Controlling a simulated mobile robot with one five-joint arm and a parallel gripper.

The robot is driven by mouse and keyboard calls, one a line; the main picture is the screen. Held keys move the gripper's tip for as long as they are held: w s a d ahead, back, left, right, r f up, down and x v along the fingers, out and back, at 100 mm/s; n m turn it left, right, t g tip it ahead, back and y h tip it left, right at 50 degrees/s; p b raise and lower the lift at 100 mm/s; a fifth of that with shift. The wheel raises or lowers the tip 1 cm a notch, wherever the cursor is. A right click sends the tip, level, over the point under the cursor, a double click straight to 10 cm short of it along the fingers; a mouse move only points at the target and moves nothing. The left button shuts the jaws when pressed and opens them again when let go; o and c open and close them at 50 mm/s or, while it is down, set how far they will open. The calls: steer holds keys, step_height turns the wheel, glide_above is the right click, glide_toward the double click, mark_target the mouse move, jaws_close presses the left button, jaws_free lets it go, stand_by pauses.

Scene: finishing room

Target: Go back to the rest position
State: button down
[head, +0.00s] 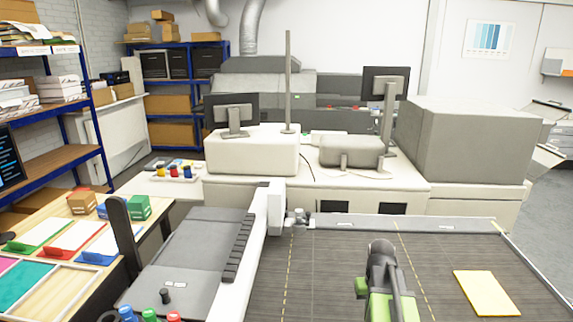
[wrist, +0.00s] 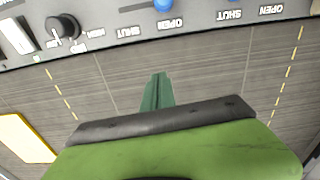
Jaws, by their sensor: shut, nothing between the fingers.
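My gripper (wrist: 157,92) shows in the wrist view as a green finger tip beyond a dark edge and a wide green body. It is shut, with nothing in it. It is over the grey, lined bed (wrist: 215,80) of the machine. In the head view my green and black arm stands up from the bottom edge, in front of the same bed (head: 340,265); the finger tips cannot be made out there.
A pale yellow sheet (head: 486,293) lies on the bed, right of my arm. A panel with a knob (wrist: 62,27) and OPEN and SHUT labels runs along the bed's edge in the wrist view. Left stands a wooden table (head: 75,208) with coloured trays. Behind are monitors and a big grey box (head: 465,145).

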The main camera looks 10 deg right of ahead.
steer(key=a+n, duration=0.1)
steer(key=a, duration=0.4)
steer(key=w+a+f+n+b, duration=0.1)
steer(key=a, duration=0.4)
steer(key=w+a+f, duration=0.1)
steer(key=a, duration=0.4)
steer(key=shift+w+a+f+n, duration=0.1)
steer(key=shift+a+n, duration=0.05)
steer(key=shift+n, duration=0.85)
steer(key=a, duration=0.3)
steer(key=s+a, duration=0.1)
steer(key=a, duration=0.2)
steer(key=a+b, duration=0.1)
steer(key=a, duration=0.2)
steer(key=shift+s+f, duration=0.15)
steer(key=shift+f, duration=0.2)
steer(key=shift+s+a+r, duration=0.1)
steer(key=shift+s+a, duration=0.2)
steer(key=shift+s, duration=0.35)
steer(key=shift+w+d+m, duration=0.15)
steer(key=shift+d+m, duration=0.05)
steer(key=shift+m, duration=0.3)
